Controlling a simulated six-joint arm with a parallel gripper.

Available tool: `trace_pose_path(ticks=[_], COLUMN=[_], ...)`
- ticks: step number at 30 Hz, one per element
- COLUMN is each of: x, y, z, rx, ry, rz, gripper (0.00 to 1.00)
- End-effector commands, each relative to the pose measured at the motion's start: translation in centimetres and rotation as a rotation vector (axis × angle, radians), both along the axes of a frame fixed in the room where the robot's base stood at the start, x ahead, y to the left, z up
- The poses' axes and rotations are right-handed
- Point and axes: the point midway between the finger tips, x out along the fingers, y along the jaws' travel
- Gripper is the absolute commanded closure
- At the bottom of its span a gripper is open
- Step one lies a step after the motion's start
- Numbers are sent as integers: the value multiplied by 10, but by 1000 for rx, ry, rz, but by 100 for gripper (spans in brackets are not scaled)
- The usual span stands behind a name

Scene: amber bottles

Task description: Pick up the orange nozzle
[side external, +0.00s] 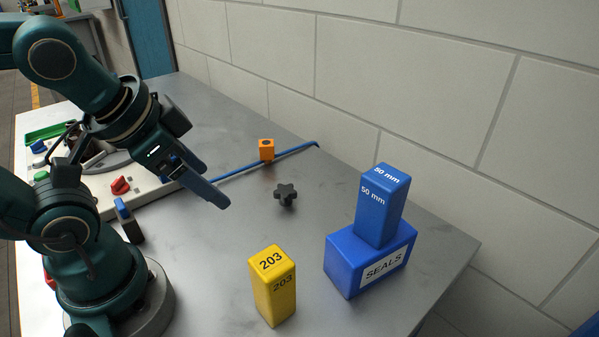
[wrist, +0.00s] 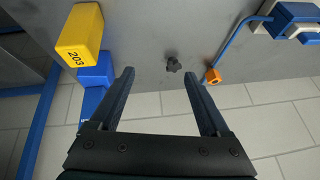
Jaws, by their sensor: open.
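The orange nozzle (side external: 266,149) is a small orange block with a dark hole in its top. My gripper (side external: 218,197) is above the table, left of and nearer than the nozzle in the side view. In the wrist view my gripper (wrist: 158,78) has its two fingers spread apart with nothing between them. It is apart from the nozzle.
A black star knob (side external: 285,194) stands near the nozzle. A yellow block marked 203 (side external: 273,287) stands at the front. A blue 50 mm block (side external: 381,206) stands on a blue SEALS box (side external: 345,268). The blue hose (side external: 238,173) crosses the table. The wall (side external: 440,75) bounds the back.

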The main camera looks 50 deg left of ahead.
Motion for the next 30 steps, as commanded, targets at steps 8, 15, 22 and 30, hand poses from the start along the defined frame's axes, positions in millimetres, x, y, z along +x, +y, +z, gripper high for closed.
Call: trace_pose_path(ticks=[8, 15, 22, 30], x=[35, 87, 150, 219], y=[80, 143, 178, 189], z=[13, 22, 14, -37], rx=[527, 977, 1332, 1630], ry=[141, 371, 591, 795], rz=[-221, -475, -753, -1111], gripper=[20, 20, 20, 20])
